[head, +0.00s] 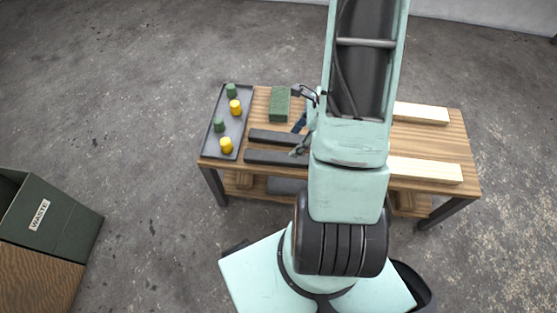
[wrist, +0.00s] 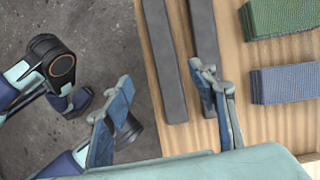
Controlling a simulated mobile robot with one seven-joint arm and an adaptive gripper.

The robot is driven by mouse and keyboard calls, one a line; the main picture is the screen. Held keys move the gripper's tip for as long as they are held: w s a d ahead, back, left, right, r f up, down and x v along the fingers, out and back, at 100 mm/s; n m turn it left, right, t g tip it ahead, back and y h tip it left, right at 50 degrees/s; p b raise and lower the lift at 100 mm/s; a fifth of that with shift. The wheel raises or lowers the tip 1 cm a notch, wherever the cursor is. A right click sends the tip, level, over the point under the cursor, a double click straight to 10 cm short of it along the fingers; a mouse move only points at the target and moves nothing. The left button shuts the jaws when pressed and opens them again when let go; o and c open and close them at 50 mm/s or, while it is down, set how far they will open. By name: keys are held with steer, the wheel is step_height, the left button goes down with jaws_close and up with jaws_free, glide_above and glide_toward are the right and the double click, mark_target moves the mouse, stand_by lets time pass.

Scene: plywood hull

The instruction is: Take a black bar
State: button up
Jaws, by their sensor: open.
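Two black bars lie side by side on the wooden table, a near bar (head: 272,157) and a far bar (head: 275,137). In the wrist view the near bar (wrist: 165,60) is on the left and the far bar (wrist: 203,30) on the right. My gripper (wrist: 166,82) is open and empty. In that view the near bar runs between its fingers, and the right finger overlaps the far bar. I cannot tell how high the fingertips are above the table. In the head view my gripper (head: 299,137) is at the bars' right ends, partly hidden by my arm.
A grey tray (head: 212,142) with green and yellow pieces stands at the table's left end. A green block (head: 280,104) and a blue block (wrist: 285,84) lie beyond the bars. Pale wooden boards (head: 425,170) lie at right. A waste bin (head: 60,222) stands on the floor at left.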

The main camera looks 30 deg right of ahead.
steer(key=f, duration=0.1)
steer(key=b, duration=0.3)
glide_above(284, 157)
steer(key=s+d, duration=0.1)
steer(key=f, duration=0.5)
steer(key=shift+s+d, duration=0.15)
steer(key=shift+d, duration=0.05)
steer(key=b+x, duration=0.1)
steer(key=x, duration=0.1)
steer(key=b+x, duration=0.1)
steer(key=x, duration=0.2)
steer(key=shift+d+f, duration=0.15)
steer(key=shift+d, duration=0.05)
jaws_close()
